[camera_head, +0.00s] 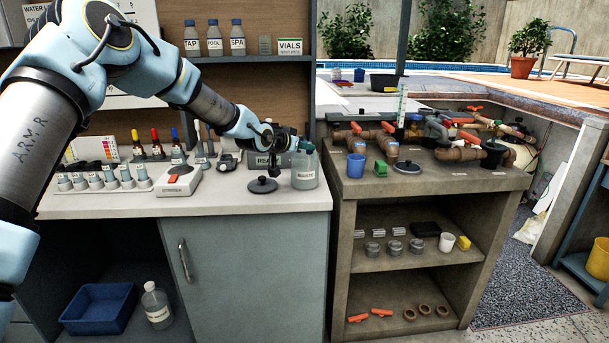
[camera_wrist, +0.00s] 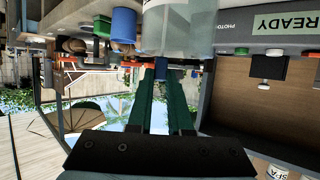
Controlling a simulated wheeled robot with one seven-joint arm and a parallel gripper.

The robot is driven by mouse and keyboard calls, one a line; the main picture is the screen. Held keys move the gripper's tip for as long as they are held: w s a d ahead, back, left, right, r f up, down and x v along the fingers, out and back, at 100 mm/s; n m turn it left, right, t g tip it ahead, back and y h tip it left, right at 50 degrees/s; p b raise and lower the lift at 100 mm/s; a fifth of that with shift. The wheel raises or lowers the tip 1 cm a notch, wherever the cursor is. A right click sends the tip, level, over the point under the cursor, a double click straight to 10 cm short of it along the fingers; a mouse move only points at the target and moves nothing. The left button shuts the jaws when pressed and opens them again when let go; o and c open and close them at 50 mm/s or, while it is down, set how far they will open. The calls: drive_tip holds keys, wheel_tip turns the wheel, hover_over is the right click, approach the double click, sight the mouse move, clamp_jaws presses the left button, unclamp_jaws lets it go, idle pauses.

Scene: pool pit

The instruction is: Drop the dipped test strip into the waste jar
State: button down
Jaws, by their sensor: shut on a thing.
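The waste jar (camera_head: 305,171), clear with a "WASTE" label, stands open at the right end of the white counter. It also shows in the wrist view (camera_wrist: 178,30), at the top, beyond the fingertips. My gripper (camera_head: 302,147) is at the jar's mouth, its arm reaching in from the left. In the wrist view its two green fingers (camera_wrist: 166,75) point toward the jar and are nearly together, shut on the test strip. The strip itself is too small and hidden to make out clearly. A dark round lid (camera_head: 263,185) lies on the counter left of the jar.
A white tester with a red button (camera_head: 180,181), a rack of vials (camera_head: 103,180) and several dropper bottles stand left on the counter. A box marked "READY" (camera_wrist: 286,22) is close by the jar. Right of it is a bench with a blue cup (camera_head: 356,165) and pipes.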

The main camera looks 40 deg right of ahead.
drive_tip(key=c, duration=0.8)
unclamp_jaws()
drive_tip(key=shift+o, duration=0.2)
drive_tip(key=b+v, duration=0.3)
drive_tip(key=v, duration=0.8)
